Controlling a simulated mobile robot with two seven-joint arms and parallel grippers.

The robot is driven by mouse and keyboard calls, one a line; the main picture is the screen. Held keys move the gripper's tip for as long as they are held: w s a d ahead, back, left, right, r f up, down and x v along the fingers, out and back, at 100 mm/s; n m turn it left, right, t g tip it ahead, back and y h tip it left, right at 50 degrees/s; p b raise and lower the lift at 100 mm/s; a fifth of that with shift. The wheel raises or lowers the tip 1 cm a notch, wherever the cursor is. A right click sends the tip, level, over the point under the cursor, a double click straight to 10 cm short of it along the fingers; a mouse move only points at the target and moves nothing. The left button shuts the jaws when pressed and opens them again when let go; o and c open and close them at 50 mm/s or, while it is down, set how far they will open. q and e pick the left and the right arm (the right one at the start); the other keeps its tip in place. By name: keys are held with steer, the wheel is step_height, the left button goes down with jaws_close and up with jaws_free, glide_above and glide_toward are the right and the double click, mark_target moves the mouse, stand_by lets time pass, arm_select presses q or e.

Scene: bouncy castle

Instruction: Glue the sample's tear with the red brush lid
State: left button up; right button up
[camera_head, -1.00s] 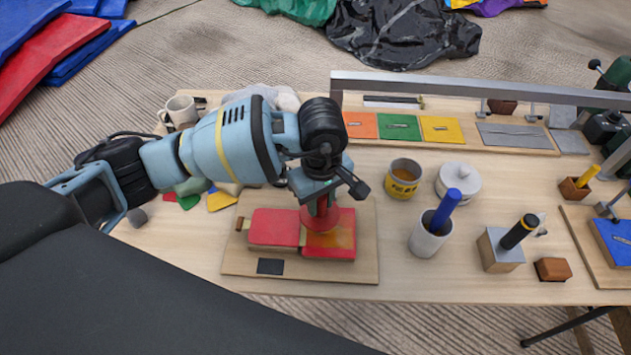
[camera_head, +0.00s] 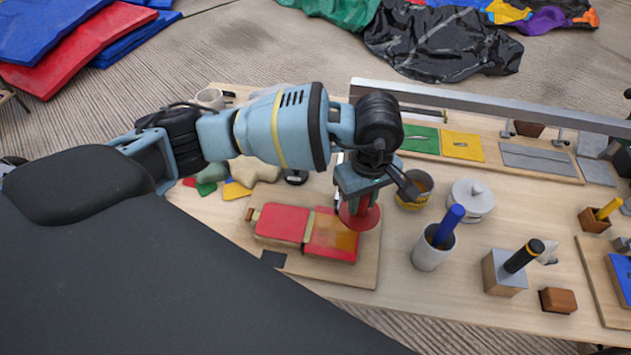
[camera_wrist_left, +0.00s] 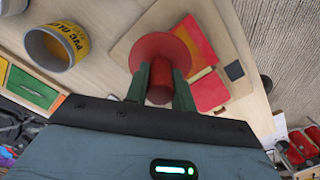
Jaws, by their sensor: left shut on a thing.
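My left gripper (camera_head: 361,195) is shut on the red brush lid (camera_head: 364,218), a wide red disc with a stem. In the left wrist view the lid (camera_wrist_left: 162,48) sits between the two fingers, its disc away from the palm; its brush is hidden. The red sample (camera_head: 285,223) lies on a wooden board. A pale strip crosses it, and a wet-looking orange patch (camera_head: 346,240) shows on its right part. The lid hangs by the sample's right edge, partly overlapping it in view. The yellow glue tin (camera_head: 424,185) stands open just right, partly behind my wrist. My right gripper is not in view.
A white cup with a blue pen (camera_head: 433,248), a lidded white jar (camera_head: 472,199) and a metal block with a black-handled tool (camera_head: 504,272) stand to the right. A metal rail (camera_head: 500,108) runs along the back. Coloured scraps (camera_head: 236,190) lie left.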

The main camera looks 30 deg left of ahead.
arm_select(q)
steer(key=shift+a+r, duration=0.15)
steer(key=shift+r, duration=0.45)
steer(key=shift+r+p, duration=0.5)
steer(key=shift+r, duration=0.3)
steer(key=shift+r+p, duration=0.35)
steer(key=shift+r, duration=0.9)
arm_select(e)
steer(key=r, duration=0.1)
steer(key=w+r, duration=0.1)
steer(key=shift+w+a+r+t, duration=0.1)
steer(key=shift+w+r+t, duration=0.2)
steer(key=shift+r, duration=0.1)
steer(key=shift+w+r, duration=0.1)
